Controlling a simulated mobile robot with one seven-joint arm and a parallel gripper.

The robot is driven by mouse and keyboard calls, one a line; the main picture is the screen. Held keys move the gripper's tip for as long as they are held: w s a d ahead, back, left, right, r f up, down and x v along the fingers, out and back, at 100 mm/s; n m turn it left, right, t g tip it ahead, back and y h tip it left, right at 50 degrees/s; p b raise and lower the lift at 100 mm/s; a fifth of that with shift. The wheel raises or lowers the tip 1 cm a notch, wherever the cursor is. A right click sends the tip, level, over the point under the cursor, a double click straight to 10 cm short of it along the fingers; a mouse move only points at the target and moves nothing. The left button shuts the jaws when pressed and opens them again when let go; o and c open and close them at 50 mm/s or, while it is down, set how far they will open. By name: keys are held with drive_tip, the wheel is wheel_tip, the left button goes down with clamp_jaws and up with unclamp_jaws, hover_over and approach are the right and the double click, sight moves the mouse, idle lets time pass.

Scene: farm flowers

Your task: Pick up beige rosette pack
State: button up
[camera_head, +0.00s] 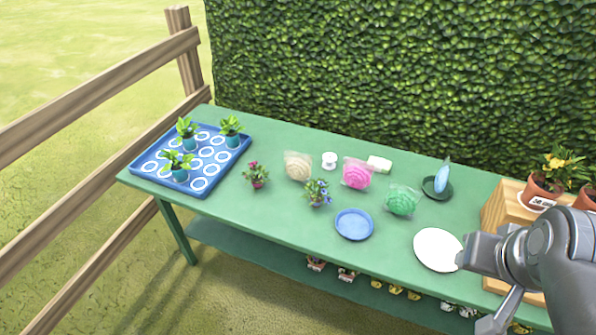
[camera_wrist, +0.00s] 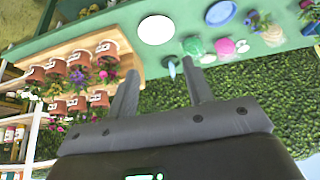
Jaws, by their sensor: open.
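The beige rosette pack (camera_head: 297,166) lies on the green table in the head view, between a small pink-flowered plant and a white spool-like item. A pink rosette pack (camera_head: 357,173) and a green rosette pack (camera_head: 402,201) lie to its right; both also show in the wrist view, pink (camera_wrist: 225,47) and green (camera_wrist: 194,46). My gripper (camera_wrist: 160,88) is open and empty in the wrist view. In the head view my arm is at the right, near the white plate, well away from the beige pack.
A blue tray (camera_head: 206,184) with several round slots and potted plants is at the table's left. A blue plate (camera_head: 354,224), a white plate (camera_head: 438,250) and a dark green dish (camera_head: 437,189) lie on the table. A wooden stand (camera_head: 503,209) with flowerpots is at the right. A hedge (camera_head: 400,80) rises behind.

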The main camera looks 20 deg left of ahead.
idle(0.4)
drive_tip(key=o, duration=1.2)
drive_tip(key=shift+c, duration=0.2)
drive_tip(key=shift+w, duration=0.1)
